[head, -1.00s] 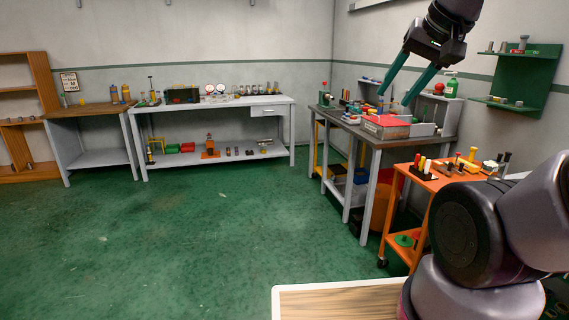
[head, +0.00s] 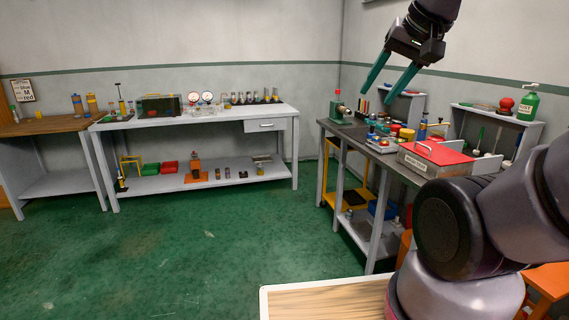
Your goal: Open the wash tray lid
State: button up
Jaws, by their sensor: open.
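The wash tray (head: 415,161) is a grey box with a label on its front, on the dark-topped bench at the right. Its red lid (head: 445,152) lies flat on top and looks closed, with a light handle (head: 423,147) near its left side. My gripper (head: 388,88) hangs in the air at the upper right, its two teal fingers apart and empty. In the picture it is above and left of the tray, touching nothing. My arm hides the right end of the bench.
A green vise (head: 338,106), small parts and a yellow can (head: 406,135) crowd the bench left of the tray. A grey rack (head: 493,119) with brushes and a green bottle (head: 528,102) stands behind. A white workbench (head: 190,121) is at the back. The green floor (head: 210,245) is open.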

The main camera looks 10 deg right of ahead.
aim_at(440, 155)
jog(key=i+z, duration=0.2)
jog(key=i, duration=0.25)
jog(key=i+j+z, duration=0.2)
jog(key=i, duration=0.3)
jog(key=i+j+z, duration=0.2)
jog(key=i, duration=0.25)
jog(key=i+j+z, duration=0.2)
jog(key=i, duration=0.25)
jog(key=i+j+z, duration=0.4)
jog(key=j+z, duration=0.15)
jog(key=z, duration=0.75)
